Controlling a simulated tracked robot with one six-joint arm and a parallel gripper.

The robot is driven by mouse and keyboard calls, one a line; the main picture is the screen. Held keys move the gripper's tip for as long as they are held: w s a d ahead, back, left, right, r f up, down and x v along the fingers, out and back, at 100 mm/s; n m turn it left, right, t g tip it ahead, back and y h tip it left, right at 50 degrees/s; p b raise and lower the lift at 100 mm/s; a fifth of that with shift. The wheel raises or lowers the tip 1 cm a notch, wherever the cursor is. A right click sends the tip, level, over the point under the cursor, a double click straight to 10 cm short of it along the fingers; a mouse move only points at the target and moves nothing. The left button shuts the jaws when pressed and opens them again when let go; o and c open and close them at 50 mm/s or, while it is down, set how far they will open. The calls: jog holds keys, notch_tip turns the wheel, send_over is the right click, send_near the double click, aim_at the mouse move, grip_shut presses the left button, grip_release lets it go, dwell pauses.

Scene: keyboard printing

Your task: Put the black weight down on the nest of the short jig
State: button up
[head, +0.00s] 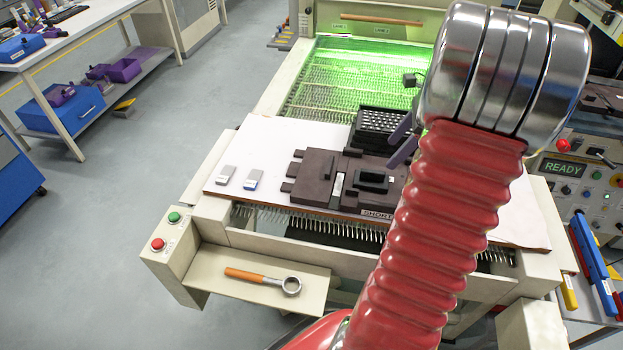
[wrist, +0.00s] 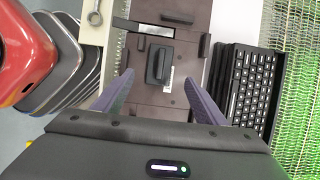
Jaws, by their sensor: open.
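The dark brown short jig (head: 314,178) lies on the white board, with a label reading SHORT on its front edge. The black weight (head: 372,181), a low block with a raised bar, sits flat on the jig. It also shows in the wrist view (wrist: 159,66), upper middle. My gripper (head: 397,148) is open and empty, its purple fingers partly hidden by my red arm. In the wrist view its fingers (wrist: 157,71) spread to either side of the weight in the picture, apart from it. The nest under the weight is hidden.
A black keyboard (head: 382,131) lies behind the jig, by the green-lit mesh conveyor (head: 335,85). A ring tool with an orange handle (head: 262,279) lies on the front shelf.

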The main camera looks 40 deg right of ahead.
jog(key=w+a+r+n+h, duration=0.1)
jog(key=a+r+n, duration=0.25)
jog(key=a, duration=0.35)
jog(key=w+a+r+n, duration=0.2)
jog(key=a+n, duration=0.3)
jog(key=a, duration=0.3)
jog(key=w+a+r+n+h, duration=0.1)
jog(key=a+r+n, duration=0.1)
jog(key=a+n, duration=0.35)
jog(key=s+a+n, duration=0.2)
jog(key=a+n, duration=0.2)
jog(key=a, duration=0.2)
jog(key=s+a+n+t, duration=0.1)
jog(key=s+a+n, duration=0.2)
jog(key=a+n, duration=0.2)
jog(key=s+a+n+t+h, duration=0.1)
jog(key=s+a+n, duration=0.2)
jog(key=a, duration=0.5)
jog(key=shift+s+a+r+n, duration=0.25)
jog(key=shift+a+r+n, duration=0.15)
jog(key=shift+n, duration=0.5)
